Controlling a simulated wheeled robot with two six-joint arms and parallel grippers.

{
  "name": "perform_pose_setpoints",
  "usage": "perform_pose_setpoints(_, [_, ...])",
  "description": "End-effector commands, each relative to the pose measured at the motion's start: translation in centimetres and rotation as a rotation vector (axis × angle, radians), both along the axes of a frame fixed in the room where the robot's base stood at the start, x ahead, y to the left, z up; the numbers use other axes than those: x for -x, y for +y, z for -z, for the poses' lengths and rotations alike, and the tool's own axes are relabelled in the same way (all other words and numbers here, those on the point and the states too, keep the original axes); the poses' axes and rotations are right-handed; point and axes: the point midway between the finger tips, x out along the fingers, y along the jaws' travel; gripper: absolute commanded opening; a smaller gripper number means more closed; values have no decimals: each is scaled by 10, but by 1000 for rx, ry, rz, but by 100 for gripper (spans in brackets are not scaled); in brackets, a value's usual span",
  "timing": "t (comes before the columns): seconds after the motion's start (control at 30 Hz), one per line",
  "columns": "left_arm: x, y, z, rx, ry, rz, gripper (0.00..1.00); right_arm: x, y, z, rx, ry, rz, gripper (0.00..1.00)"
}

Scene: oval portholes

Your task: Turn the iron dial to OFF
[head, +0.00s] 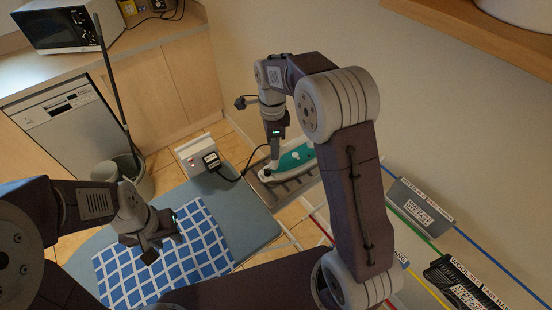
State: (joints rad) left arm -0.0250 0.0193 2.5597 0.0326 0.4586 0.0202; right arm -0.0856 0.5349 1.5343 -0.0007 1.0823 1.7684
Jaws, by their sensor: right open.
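A teal and white iron (296,158) lies on a slatted metal rest (285,187) at the far right end of the ironing board (245,205). My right gripper (272,165) points down at the iron's left end, very close to it. Its jaws are open, and I cannot tell whether they touch the iron. The dial and its marking are too small or hidden behind the gripper to make out. My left gripper (162,242) is open and empty, over the blue and white checked cloth (200,246) on the board.
A pale socket box (190,150) with a black plug (211,160) stands at the board's far edge; a black cable runs to the iron. A bucket (138,180) with a mop stands at the left. A dishwasher (70,125) and microwave (70,22) are behind.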

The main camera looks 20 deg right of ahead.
Motion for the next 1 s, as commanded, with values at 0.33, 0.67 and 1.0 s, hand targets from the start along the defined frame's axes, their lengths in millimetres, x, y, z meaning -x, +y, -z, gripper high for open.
perform_pose_setpoints(0.33, [0, 0, 9, 0, 0, 0, 36, 1, 22, 9, -2, -9, -55, 42])
perform_pose_setpoints(0.67, [0, 0, 9, 0, 0, 0, 36, 3, 22, 71, -2, -4, -55, 42])
perform_pose_setpoints(1.0, [0, 0, 9, 0, 0, 0, 36, 2, 22, 97, -2, -10, -55, 42])
